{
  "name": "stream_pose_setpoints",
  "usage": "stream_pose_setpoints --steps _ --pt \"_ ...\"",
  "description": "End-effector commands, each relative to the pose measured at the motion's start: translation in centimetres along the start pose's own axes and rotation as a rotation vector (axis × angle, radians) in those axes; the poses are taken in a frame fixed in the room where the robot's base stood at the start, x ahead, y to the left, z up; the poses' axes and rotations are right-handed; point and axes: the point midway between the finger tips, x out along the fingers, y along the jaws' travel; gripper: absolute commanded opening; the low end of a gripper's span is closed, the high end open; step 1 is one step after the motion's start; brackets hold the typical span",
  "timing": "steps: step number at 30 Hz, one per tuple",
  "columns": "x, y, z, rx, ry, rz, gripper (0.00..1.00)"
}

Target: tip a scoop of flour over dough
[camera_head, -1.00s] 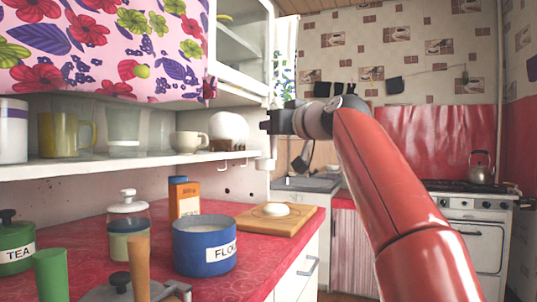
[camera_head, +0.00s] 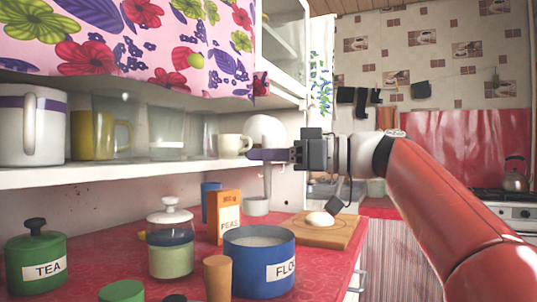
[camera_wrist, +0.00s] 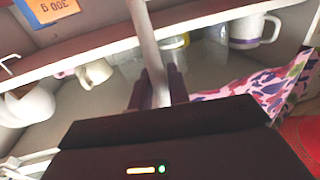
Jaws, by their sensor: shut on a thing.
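My gripper (camera_head: 268,155) is shut on the upper part of a pale upright handle (camera_head: 267,181). The handle also shows between the fingers in the wrist view (camera_wrist: 157,80). At its lower end a small whitish scoop cup (camera_head: 256,206) hangs behind the flour pot; its contents are hidden. The blue pot labelled flour (camera_head: 240,272) stands open on the red counter, with white flour (camera_head: 260,241) inside. The round pale dough (camera_head: 320,218) lies on a wooden board (camera_head: 340,236), right of and beyond the pot. The scoop is apart from the dough.
A shelf (camera_head: 150,175) with mugs runs above the counter. The orange peas box (camera_head: 226,217), a lidded glass jar (camera_head: 171,250) and a green tea canister (camera_head: 35,262) stand left of the pot. A wooden cylinder (camera_head: 217,278) is close to the pot's front left.

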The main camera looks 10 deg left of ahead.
Motion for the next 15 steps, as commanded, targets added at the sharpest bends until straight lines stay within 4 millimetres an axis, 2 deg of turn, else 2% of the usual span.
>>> stream_pose_setpoints --steps 15 --pt "0.0 0.0 5.3 0.001 0.0 0.002 0.0"
